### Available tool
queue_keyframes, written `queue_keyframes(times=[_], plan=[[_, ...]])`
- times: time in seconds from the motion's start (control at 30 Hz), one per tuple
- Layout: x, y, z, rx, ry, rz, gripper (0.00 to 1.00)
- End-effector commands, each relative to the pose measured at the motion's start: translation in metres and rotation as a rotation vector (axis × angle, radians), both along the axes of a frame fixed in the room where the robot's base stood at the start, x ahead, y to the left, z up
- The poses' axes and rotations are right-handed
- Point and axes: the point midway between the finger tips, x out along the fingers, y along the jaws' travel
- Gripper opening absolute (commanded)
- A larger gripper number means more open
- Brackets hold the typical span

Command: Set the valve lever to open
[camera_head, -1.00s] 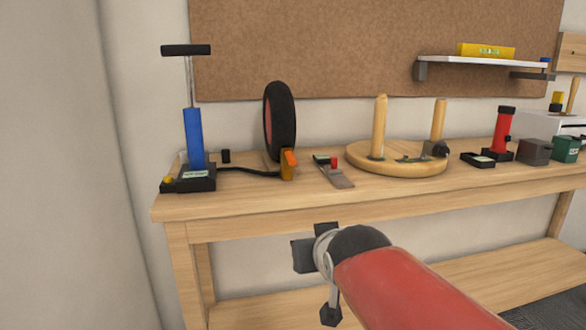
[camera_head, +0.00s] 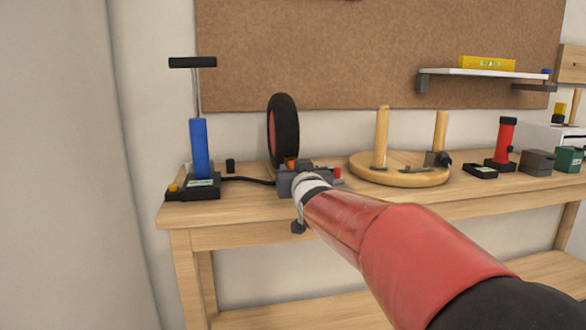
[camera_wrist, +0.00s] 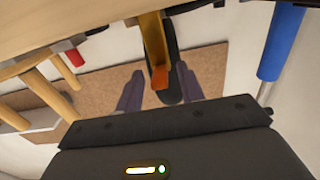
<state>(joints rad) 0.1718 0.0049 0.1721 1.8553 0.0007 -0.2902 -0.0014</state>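The orange valve lever (camera_wrist: 160,77) sits on the end of a yellow valve body (camera_wrist: 153,38) in front of the black wheel (camera_head: 284,128). In the head view only a bit of the lever (camera_head: 290,162) shows above my gripper (camera_head: 298,178), which hides the rest. In the wrist view my gripper's two dark fingers (camera_wrist: 160,88) are apart, one on each side of the lever, with a gap visible on both sides. I cannot tell how far the fingertips are from the lever in depth.
A blue pump (camera_head: 200,150) with a hose stands on the workbench (camera_head: 190,216) to the left. A round wooden base with two pegs (camera_head: 400,178) stands to the right. Farther right are a red cylinder (camera_head: 506,140) and small boxes. A shelf (camera_head: 485,72) hangs above.

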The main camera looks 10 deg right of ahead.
Motion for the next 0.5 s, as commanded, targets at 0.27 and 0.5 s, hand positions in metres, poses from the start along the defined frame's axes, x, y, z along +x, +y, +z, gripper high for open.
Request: queue_keyframes(times=[0.27, 0.5], plan=[[0.0042, 0.0002, -0.0003, 0.0, 0.0, 0.0, 0.38], [0.004, 0.0001, -0.0004, 0.0, 0.001, 0.0, 0.13]])
